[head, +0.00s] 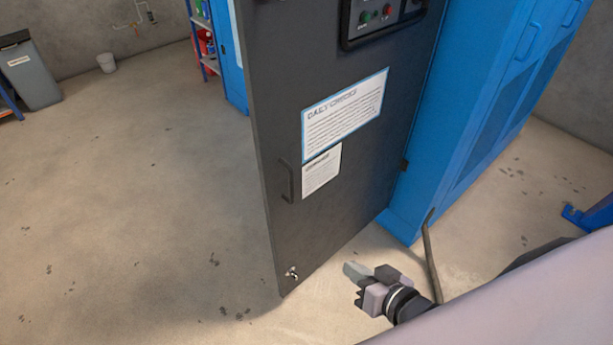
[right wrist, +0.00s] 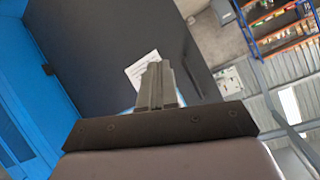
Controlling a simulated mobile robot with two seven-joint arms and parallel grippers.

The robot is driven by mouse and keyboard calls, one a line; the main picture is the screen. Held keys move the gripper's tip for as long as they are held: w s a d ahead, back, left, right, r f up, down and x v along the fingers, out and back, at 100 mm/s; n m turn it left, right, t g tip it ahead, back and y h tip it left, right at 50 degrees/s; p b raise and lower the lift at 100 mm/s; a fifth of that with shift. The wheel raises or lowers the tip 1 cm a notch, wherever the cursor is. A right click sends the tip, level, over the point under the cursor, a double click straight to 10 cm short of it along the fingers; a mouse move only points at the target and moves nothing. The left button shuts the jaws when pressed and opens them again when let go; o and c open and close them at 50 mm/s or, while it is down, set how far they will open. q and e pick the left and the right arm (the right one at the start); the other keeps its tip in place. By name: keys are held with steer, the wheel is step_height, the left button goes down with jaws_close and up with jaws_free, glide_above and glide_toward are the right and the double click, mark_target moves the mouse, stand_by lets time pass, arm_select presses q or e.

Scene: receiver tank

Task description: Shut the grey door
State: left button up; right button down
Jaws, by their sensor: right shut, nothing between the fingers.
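The grey door (head: 350,215) stands open, swung out from the blue cabinet (head: 465,100), its hinge side at the right. It carries a handle (head: 287,181), a key in a lock (head: 292,273) near the bottom, two paper signs and a panel with buttons. My right gripper (head: 352,271) is shut and empty, low in front of the door's lower part; I cannot tell whether it touches. In the right wrist view, the shut fingers (right wrist: 154,84) point toward the dark door (right wrist: 110,50) with its white sign. My left gripper is not in view.
A red and blue shelf (head: 205,45) is behind the door. The floor left of the door is clear. A thin dark hose or bar (head: 430,255) rises beside my right gripper.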

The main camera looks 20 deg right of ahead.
steer(key=w+d+r+m+t+y+b, duration=0.1)
steer(key=w+r+m+t+b, duration=0.1)
steer(key=w+m+b, duration=0.25)
steer(key=m+t+y+b, duration=0.2)
steer(key=m+y+b, duration=0.15)
steer(key=m, duration=0.35)
glide_toward(292, 163)
steer(key=shift+h, duration=0.35)
steer(key=b+x, duration=0.1)
steer(key=x, duration=0.5)
steer(key=shift+w+a+r+b, duration=0.1)
steer(key=shift+w+a+b, duration=0.2)
steer(key=shift+a+b, duration=0.05)
